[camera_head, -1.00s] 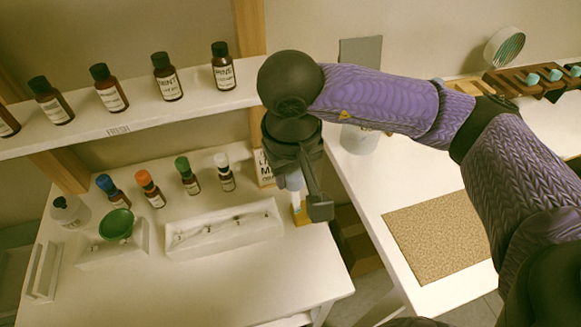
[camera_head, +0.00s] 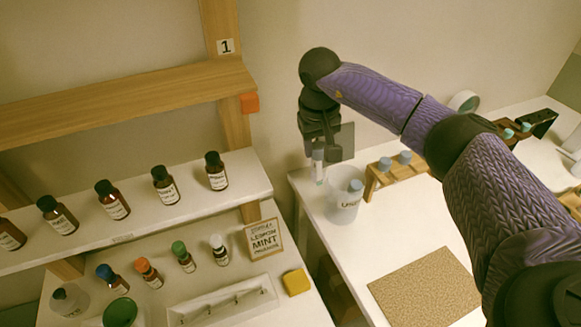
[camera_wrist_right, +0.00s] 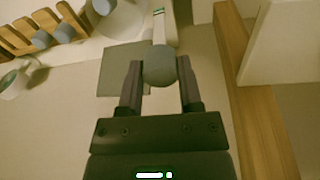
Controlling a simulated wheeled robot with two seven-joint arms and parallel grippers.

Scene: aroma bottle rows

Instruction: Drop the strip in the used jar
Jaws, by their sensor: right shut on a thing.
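My right gripper (camera_head: 317,148) is shut on a strip (camera_head: 318,168) with a grey-blue rounded grip. In the right wrist view the grip (camera_wrist_right: 159,66) sits between the fingertips, and the pale strip (camera_wrist_right: 159,28) points away from them. The used jar (camera_head: 343,208) is a white, pale-walled vessel with dark lettering on the right table. The strip hangs upright at the jar's back-left rim in the head view; I cannot tell if its tip is inside. My left gripper is not in view.
A wooden rack (camera_head: 395,172) with blue-grey caps stands right of the jar. A dark square panel (camera_head: 340,141) is behind the gripper. A cork mat (camera_head: 425,288) lies in front. Shelves with several bottles, a mint sign (camera_head: 264,238) and a yellow block (camera_head: 296,282) are left.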

